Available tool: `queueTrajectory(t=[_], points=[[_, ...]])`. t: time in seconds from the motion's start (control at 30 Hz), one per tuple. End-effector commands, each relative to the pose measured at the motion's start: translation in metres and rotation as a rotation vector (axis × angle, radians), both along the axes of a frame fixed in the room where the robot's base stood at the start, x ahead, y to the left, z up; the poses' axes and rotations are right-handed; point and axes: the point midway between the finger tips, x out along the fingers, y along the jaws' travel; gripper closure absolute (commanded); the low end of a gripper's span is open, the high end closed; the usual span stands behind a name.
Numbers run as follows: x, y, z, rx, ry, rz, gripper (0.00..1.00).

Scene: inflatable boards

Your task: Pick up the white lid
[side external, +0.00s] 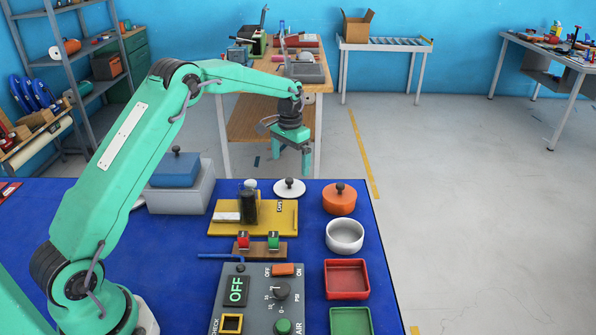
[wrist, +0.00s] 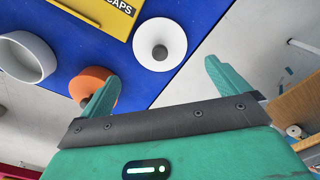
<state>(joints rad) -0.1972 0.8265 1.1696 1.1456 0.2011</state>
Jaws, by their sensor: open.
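The white lid (side external: 289,187) is a round disc with a dark knob, lying on the blue table near its far edge. In the wrist view the white lid (wrist: 160,44) lies beyond the fingertips, between their lines. My gripper (side external: 293,165) is above the table's far edge, above and apart from the lid. Its two green fingers (wrist: 158,80) are spread with nothing between them.
An orange pot with a dark knob (side external: 339,199) stands right of the lid, with a white bowl (side external: 344,237) nearer. A grey box with a blue lid (side external: 180,184) stands farther left.

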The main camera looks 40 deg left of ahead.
Motion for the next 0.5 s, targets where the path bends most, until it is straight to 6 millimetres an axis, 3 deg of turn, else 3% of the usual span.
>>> queueTrajectory(t=[0.17,0.5], points=[[0.000,0.000,-0.002,0.000,0.001,0.000,0.00],[0.000,0.000,-0.025,0.000,0.000,0.000,0.00]])
